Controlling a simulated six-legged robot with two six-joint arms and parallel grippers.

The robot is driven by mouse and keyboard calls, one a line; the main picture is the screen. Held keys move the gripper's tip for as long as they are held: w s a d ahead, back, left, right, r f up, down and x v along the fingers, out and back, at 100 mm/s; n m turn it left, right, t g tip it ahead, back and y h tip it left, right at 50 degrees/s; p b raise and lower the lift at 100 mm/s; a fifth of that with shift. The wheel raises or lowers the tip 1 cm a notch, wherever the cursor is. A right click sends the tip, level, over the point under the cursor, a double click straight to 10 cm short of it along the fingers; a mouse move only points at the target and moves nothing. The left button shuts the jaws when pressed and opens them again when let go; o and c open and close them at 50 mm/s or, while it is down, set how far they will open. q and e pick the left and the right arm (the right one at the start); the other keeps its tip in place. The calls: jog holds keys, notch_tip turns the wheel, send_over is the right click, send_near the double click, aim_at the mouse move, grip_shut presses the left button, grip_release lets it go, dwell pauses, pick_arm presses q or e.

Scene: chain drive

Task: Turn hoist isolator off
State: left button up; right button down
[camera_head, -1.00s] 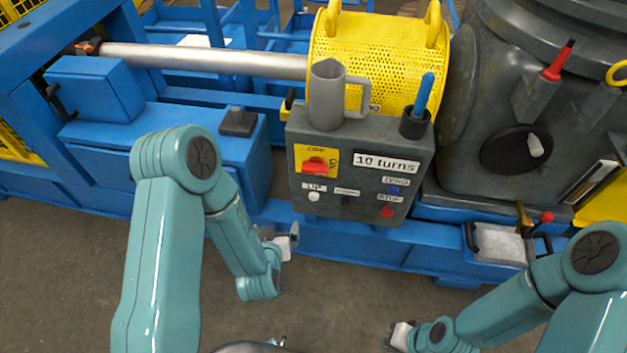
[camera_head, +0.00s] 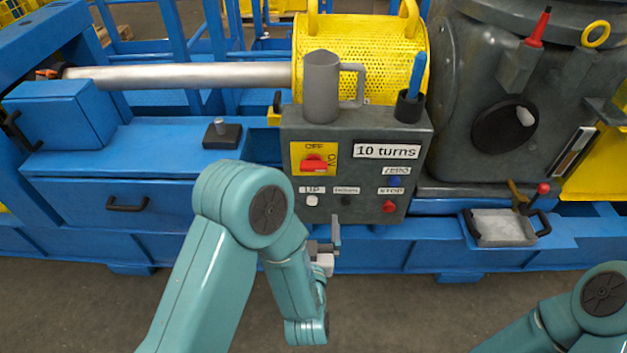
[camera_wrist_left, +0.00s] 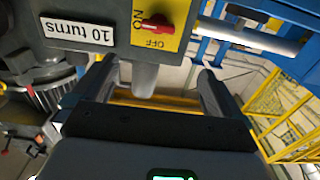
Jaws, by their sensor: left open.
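The hoist isolator is a red rotary handle (camera_head: 314,165) on a yellow plate at the upper left of a grey control box (camera_head: 354,135). OFF is printed above the handle and ON at its right; the handle lies roughly level. In the left wrist view the red handle (camera_wrist_left: 157,22) is at the top, beyond the fingers. My left gripper (camera_head: 328,252) is open and empty, below and in front of the box, apart from the handle. The wrist view shows its two spread fingers (camera_wrist_left: 155,85). My right gripper is outside the frame; only part of that arm shows at lower right.
A grey jug (camera_head: 321,88) and a dark cup (camera_head: 409,106) with a blue-handled tool stand on the box. Labelled buttons, including a red STOP button (camera_head: 389,206), sit below the isolator. A metal tray (camera_head: 502,228) is at the right. Floor space in front is clear.

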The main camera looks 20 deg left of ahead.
aim_at(314, 169)
pick_arm(q)
jog(key=x, duration=1.1)
jog(key=p+x, duration=0.1)
jog(key=x, duration=0.4)
jog(key=shift+w+d+f, duration=0.15)
jog(key=shift+w+d, duration=0.05)
jog(key=shift+w, duration=0.15)
jog(key=c, duration=1)
